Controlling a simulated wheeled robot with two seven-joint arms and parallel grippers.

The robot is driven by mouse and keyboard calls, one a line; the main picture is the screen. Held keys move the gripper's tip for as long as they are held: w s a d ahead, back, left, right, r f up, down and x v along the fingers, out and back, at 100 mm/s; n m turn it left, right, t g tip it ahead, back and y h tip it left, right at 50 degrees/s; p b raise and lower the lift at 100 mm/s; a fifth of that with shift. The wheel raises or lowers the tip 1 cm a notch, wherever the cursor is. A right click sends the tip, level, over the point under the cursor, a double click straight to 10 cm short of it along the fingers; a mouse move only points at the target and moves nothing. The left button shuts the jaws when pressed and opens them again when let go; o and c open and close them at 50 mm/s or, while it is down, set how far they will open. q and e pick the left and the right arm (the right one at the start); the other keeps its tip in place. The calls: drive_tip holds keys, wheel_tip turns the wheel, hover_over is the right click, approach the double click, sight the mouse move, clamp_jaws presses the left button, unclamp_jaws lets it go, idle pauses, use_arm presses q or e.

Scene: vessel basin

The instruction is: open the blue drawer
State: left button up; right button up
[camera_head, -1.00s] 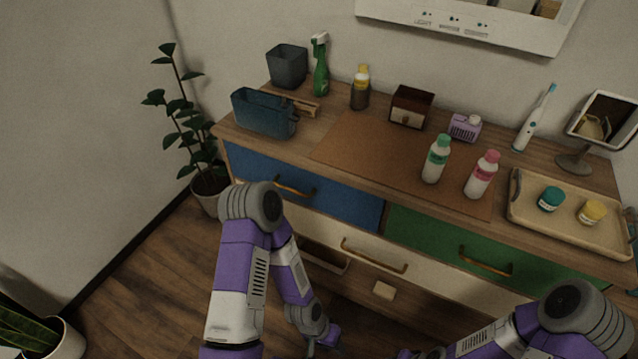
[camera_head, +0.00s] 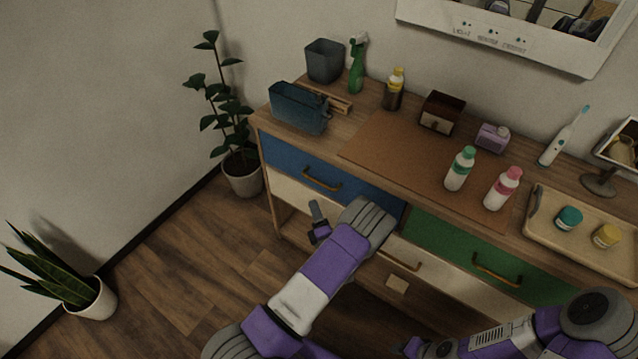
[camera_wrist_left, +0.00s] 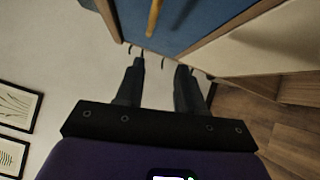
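The blue drawer (camera_head: 283,161) is at the upper left of the wooden cabinet. Its front looks flush, so it appears shut. Its curved brass handle (camera_head: 321,181) also shows at the top of the left wrist view (camera_wrist_left: 154,18). My left gripper (camera_head: 316,213) is below and in front of the handle, apart from it. In the left wrist view its two dark fingers (camera_wrist_left: 158,72) stand apart with nothing between them, facing the blue front. My right gripper (camera_head: 414,347) is low at the bottom edge, mostly cut off; its fingers are unclear.
A green drawer (camera_head: 460,243) and a cream drawer (camera_head: 418,263) are beside and below. The cabinet top holds a blue caddy (camera_head: 297,108), bottles and a tray (camera_head: 540,215). A potted plant (camera_head: 243,180) stands left of the cabinet. The floor in front is open.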

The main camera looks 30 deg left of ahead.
use_arm(q)
drive_tip(key=w+a+r+m+t+b, duration=0.1)
drive_tip(key=w+a+r+m+t, duration=0.1)
drive_tip(key=w, duration=0.5)
drive_tip(key=shift+w+a+r+h+b, duration=0.25)
drive_tip(key=shift+a+r+h+b, duration=0.15)
drive_tip(key=shift+a, duration=0.2)
clamp_jaws()
